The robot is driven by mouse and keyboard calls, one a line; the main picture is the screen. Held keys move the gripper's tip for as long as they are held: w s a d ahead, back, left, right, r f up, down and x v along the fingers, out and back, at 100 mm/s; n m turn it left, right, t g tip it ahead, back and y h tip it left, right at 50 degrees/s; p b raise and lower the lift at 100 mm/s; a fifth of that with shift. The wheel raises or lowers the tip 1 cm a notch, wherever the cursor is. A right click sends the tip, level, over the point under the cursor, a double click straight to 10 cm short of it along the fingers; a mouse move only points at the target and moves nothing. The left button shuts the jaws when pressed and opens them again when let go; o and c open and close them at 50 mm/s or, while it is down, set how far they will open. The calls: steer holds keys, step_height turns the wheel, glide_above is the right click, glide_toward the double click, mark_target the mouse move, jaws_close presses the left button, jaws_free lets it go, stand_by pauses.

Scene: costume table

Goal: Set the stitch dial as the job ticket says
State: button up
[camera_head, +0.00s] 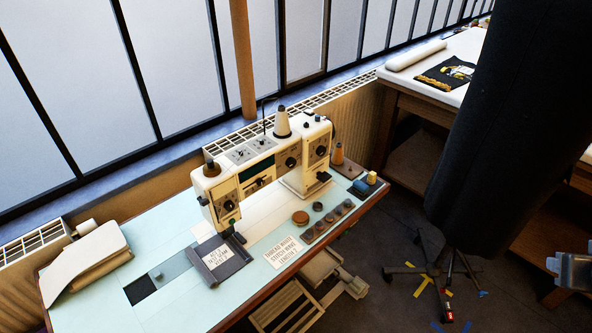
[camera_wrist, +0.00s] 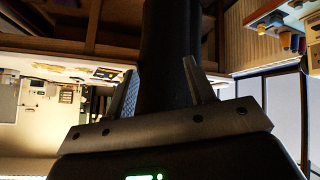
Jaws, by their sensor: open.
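A cream sewing machine (camera_head: 262,165) stands on a pale blue table. Dark round dials show on its front, one on the arm (camera_head: 291,161) and one on the right column (camera_head: 320,151); a small knob (camera_head: 229,205) is on the left head. Their settings are too small to read. A white printed card (camera_head: 283,252) lies in front of the machine; its lines seem to include "stitch" and "length", but the value is unclear. My gripper (camera_wrist: 160,88) is open in the wrist view, well away from the machine. A dark padded form shows beyond its fingers.
A dark tray (camera_head: 222,258) with a printed sheet, folded cloth (camera_head: 88,258) and a holder of round pieces (camera_head: 327,222) lie on the table. Thread spools (camera_head: 372,178) stand at its right end.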

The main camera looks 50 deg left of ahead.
steer(key=w+a+f+n+t+y, duration=0.25)
steer(key=w+a+n, duration=0.35)
steer(key=w+a, duration=0.4)
steer(key=w+a+f+n+t+y, duration=0.2)
steer(key=w+a+f+n, duration=0.2)
steer(key=w+a+n, duration=0.55)
steer(key=s+a+f+n+y, duration=0.2)
steer(key=a+f+n+y, duration=0.15)
steer(key=a, duration=0.55)
steer(key=s+a+f+n+y, duration=0.2)
steer(key=a+f+n, duration=0.15)
steer(key=a, duration=0.65)
steer(key=n+g+y, duration=1)
steer(key=n, duration=0.9)
glide_toward(293, 165)
steer(key=x, duration=0.8)
steer(key=shift+a, duration=0.1)
steer(key=shift+c, duration=0.3)
